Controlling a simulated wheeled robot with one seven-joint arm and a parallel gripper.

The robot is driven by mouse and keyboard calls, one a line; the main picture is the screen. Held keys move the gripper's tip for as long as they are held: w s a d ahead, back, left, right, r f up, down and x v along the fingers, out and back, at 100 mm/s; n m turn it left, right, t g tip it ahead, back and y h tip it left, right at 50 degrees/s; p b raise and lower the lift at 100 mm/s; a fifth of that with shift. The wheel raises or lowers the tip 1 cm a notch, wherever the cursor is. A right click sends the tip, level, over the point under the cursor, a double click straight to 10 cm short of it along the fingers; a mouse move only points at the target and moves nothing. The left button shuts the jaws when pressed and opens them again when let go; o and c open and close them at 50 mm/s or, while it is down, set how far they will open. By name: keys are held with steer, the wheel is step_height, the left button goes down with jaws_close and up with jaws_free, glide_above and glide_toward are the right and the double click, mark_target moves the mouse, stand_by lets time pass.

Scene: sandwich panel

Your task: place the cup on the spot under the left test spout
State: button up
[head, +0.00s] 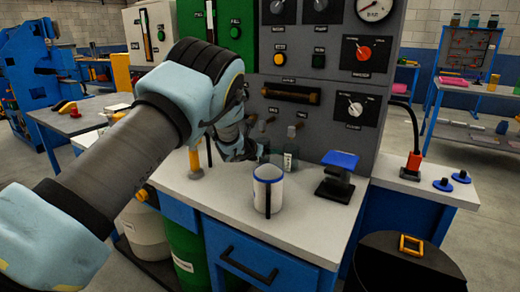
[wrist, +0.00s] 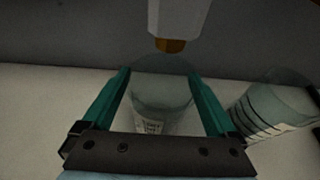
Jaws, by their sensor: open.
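A clear cup (wrist: 160,95) with a small printed label stands between the two green fingers of my gripper (wrist: 162,82) in the wrist view. The fingers are spread on either side of it; I cannot tell whether they touch it. A spout (wrist: 172,42) with an orange-brown tip hangs just above and behind the cup. In the head view my gripper (head: 240,150) is low at the panel, near the left spout (head: 264,124); the right spout (head: 294,129) is beside it. The cup's base and the spot under it are hidden.
A clear vessel with dark marks (wrist: 275,108) stands close right of my gripper; it also shows in the head view (head: 290,158). A white mug with a blue rim (head: 267,190) stands in front. A blue-topped black stand (head: 338,178) is right. The bench front (head: 300,225) is clear.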

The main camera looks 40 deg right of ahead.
steer(key=b+v, duration=0.2)
steer(key=v, duration=1)
